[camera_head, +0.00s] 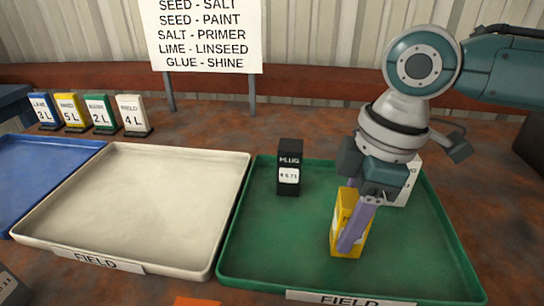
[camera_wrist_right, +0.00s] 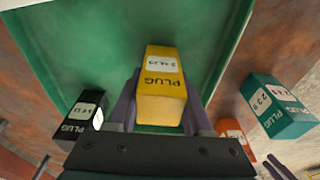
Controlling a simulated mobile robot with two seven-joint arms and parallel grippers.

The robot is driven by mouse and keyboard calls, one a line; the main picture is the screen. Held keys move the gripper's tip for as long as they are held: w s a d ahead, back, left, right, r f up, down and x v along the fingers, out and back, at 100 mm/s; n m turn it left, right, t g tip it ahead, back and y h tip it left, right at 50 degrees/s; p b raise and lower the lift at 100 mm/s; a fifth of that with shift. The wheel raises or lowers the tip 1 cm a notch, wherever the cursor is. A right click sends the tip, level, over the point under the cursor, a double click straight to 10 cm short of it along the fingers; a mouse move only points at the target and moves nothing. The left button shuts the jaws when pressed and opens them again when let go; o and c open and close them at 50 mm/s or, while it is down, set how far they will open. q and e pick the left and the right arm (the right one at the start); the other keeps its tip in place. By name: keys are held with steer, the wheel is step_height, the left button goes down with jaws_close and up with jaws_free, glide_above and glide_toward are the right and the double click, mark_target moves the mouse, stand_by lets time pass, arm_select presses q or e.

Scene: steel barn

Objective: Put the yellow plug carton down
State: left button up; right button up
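The yellow plug carton (camera_head: 341,238) is between the fingers of my right gripper (camera_head: 358,222), over the front middle of the green tray (camera_head: 262,255). In the right wrist view the yellow carton (camera_wrist_right: 162,88) lies between the two purple fingers, which press against its sides. It looks nearly upright in the head view. I cannot tell whether its base touches the tray floor.
A black plug carton (camera_head: 289,170) stands at the tray's back left. A white carton (camera_head: 409,184) stands behind my gripper. The cream tray (camera_head: 130,200) is empty. The right wrist view shows green (camera_wrist_right: 278,108) and orange (camera_wrist_right: 234,134) cartons outside the green tray.

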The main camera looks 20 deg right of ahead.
steer(key=o, duration=0.5)
steer(key=shift+c, duration=0.2)
steer(key=r, duration=0.3)
steer(key=d+r+p, duration=0.1)
steer(key=r, duration=0.3)
steer(key=r+p, duration=0.1)
steer(key=r, duration=0.3)
steer(key=shift+s+d+r, duration=0.2)
steer(key=shift+s, duration=0.2)
steer(key=shift+s+d+r, duration=0.1)
steer(key=shift+r, duration=0.35)
